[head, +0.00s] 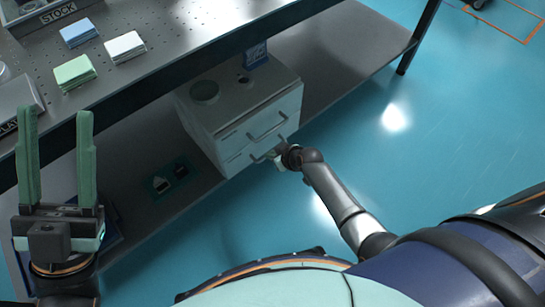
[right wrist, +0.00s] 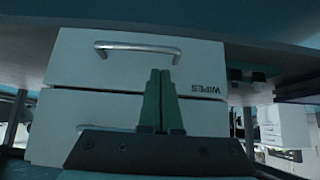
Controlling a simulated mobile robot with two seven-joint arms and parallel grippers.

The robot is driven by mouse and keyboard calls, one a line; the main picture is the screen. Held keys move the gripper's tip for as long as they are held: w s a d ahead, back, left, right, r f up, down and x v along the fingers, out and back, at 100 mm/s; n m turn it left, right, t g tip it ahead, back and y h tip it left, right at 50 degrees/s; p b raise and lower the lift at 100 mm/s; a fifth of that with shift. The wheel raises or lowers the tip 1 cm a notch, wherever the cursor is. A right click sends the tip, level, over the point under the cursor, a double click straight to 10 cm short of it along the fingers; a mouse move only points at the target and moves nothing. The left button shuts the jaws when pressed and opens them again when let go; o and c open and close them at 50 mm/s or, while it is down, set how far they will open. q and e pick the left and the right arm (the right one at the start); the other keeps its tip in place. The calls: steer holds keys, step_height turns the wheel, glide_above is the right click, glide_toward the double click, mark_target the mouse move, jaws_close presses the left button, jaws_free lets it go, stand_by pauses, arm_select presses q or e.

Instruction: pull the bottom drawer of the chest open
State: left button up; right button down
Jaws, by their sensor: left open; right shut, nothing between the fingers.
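The white two-drawer chest (head: 215,125) stands on the shelf under the table. Its bottom drawer (head: 236,164) looks shut, with a bar handle (head: 262,156). The right wrist view is upside down, so the bottom drawer (right wrist: 75,62) is uppermost there, with its handle (right wrist: 138,49) and an inverted "WIPES" label. My right gripper (head: 277,158) is close to the bottom handle in the head view. In the right wrist view its green fingers (right wrist: 160,75) are together and empty, beside the handle's end, not around it. My left gripper (head: 56,135) is open and empty, fingers up, at the left.
The top drawer (head: 285,115) also looks shut. A round item (head: 204,92) and a blue card (head: 256,54) are on the chest. The teal floor (head: 440,130) at right is clear.

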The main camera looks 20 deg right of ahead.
mark_target(257, 153)
arm_select(q)
steer(key=shift+n, duration=0.5)
steer(key=f+b, duration=0.1)
steer(key=f, duration=0.1)
steer(key=f+b, duration=0.2)
steer(key=shift+w+d+f, duration=0.15)
steer(key=shift+d+f, duration=0.05)
steer(key=shift+f, duration=0.1)
arm_select(e)
steer(key=x, duration=0.6)
steer(key=shift+f, duration=0.1)
arm_select(q)
steer(key=shift+r, duration=0.1)
arm_select(e)
steer(key=shift+s+d, duration=0.1)
steer(key=shift+s, duration=0.2)
arm_select(q)
step_height(257, 153, up, 6)
steer(key=p, duration=0.6)
steer(key=shift+a+m+y, duration=0.3)
steer(key=shift+m+y, duration=0.1)
arm_select(e)
steer(key=s+d, duration=0.3)
steer(key=s, duration=0.6)
steer(key=s+d, duration=0.4)
steer(key=s, duration=0.6)
arm_select(q)
steer(key=shift+w, duration=0.1)
